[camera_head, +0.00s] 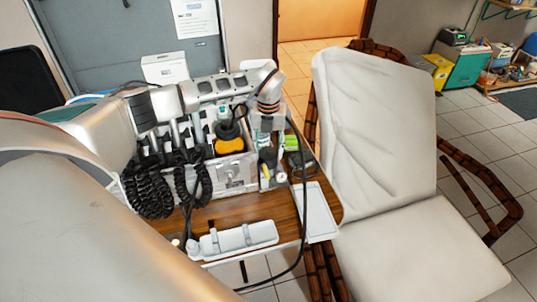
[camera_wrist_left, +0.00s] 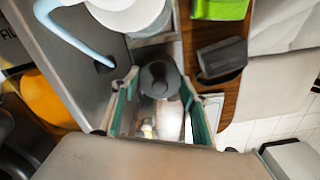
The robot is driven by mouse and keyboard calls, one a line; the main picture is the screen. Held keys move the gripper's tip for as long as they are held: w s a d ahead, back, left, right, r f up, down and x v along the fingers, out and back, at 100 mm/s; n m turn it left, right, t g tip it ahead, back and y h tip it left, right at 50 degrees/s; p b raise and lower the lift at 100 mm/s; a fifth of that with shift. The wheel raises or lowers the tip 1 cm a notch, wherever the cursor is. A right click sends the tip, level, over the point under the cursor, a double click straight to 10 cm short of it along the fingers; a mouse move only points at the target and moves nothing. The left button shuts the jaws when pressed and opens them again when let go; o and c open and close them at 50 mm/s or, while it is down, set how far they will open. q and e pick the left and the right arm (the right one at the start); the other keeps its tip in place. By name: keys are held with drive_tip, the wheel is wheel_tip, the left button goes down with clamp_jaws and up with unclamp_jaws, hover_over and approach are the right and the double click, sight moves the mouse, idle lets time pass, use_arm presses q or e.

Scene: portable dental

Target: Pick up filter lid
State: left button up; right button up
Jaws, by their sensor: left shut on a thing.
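My left gripper (camera_wrist_left: 159,80) is shut on a dark grey, round, knob-like piece, which I take to be the filter lid (camera_wrist_left: 160,77). The piece sits between the two green-padded fingers in the left wrist view. In the head view my left arm reaches over the dental unit, and the left gripper (camera_head: 267,137) points down at the unit's right side. The lid is hard to make out there, hidden by the gripper. I cannot tell whether it is clear of what is under it. My right gripper is not in view.
The dental unit (camera_head: 235,174) with coiled black hoses (camera_head: 150,190) stands on a wooden table (camera_head: 230,212). A yellow-orange item (camera_head: 229,146), a green box (camera_head: 291,143) and a white tray (camera_head: 316,211) are close by. A white reclining chair (camera_head: 375,120) stands at the right.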

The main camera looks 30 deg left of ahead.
sight(268, 149)
use_arm(q)
wheel_tip(268, 149, up, 18)
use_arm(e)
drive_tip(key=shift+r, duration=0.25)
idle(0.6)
use_arm(q)
drive_tip(key=shift+w+a+f+m+p, duration=0.15)
drive_tip(key=shift+a+m+p, duration=0.7)
drive_tip(key=shift+a, duration=2.25)
drive_tip(key=shift+w+a+f+m+p, duration=0.15)
drive_tip(key=shift+a+m+p, duration=0.65)
drive_tip(key=shift+a, duration=2.35)
drive_tip(key=shift+a+f+m+p, duration=0.15)
drive_tip(key=shift+a+m+p, duration=0.7)
drive_tip(key=shift+a, duration=2.25)
drive_tip(key=shift+r+n, duration=0.1)
drive_tip(key=shift+n, duration=0.2)
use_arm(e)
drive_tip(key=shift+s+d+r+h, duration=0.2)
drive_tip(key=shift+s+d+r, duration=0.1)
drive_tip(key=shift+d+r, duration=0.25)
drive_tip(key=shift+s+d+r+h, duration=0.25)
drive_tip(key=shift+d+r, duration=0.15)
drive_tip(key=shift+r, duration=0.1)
use_arm(q)
drive_tip(key=shift+f, duration=0.35)
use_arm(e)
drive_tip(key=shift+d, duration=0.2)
